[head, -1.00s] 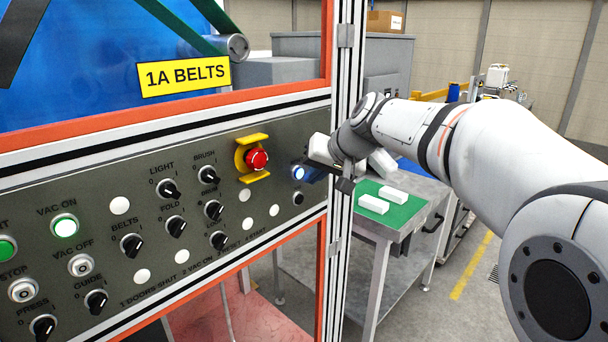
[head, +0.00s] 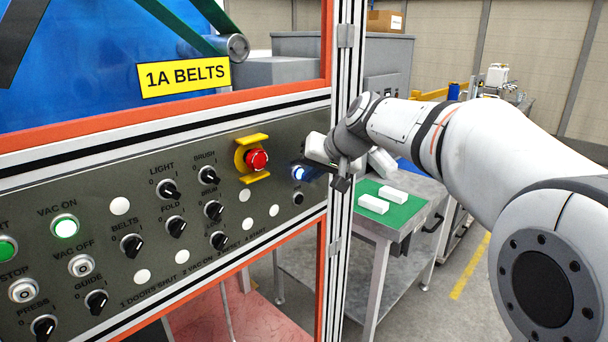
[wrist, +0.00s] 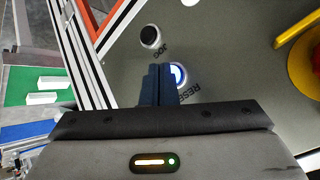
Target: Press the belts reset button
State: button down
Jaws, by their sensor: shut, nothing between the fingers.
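The reset button (head: 298,172) is a round blue-white lit button at the right end of the grey control panel (head: 100,200). In the wrist view the lit button (wrist: 179,74) shows beside the word RESET, partly hidden by the fingers. My gripper (wrist: 160,68) is shut and empty, its dark blue fingertips overlapping the button's left side in that view. In the head view my gripper (head: 306,173) is at the panel's right end, its fingertips at the button. I cannot tell whether they touch it.
A red emergency stop (head: 256,160) with a yellow guard sits just left of the reset button. A black JOG button (wrist: 150,37) is close to the fingers. A table with a green mat (head: 398,216) is behind.

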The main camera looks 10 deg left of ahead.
jog(key=shift+w+a, duration=0.25)
jog(key=shift+a, duration=0.1)
dwell(0.4)
jog(key=shift+d, duration=0.1)
dwell(0.3)
jog(key=shift+s+d+b, duration=0.4)
jog(key=shift+s+d, duration=0.1)
jog(key=shift+d, duration=0.05)
jog(key=shift+d, duration=0.1)
jog(key=s+d+b, duration=0.1)
jog(key=d, duration=0.1)
jog(key=s+d+b, duration=0.1)
jog(key=s, duration=0.1)
jog(key=shift+d, duration=0.4)
dwell(0.5)
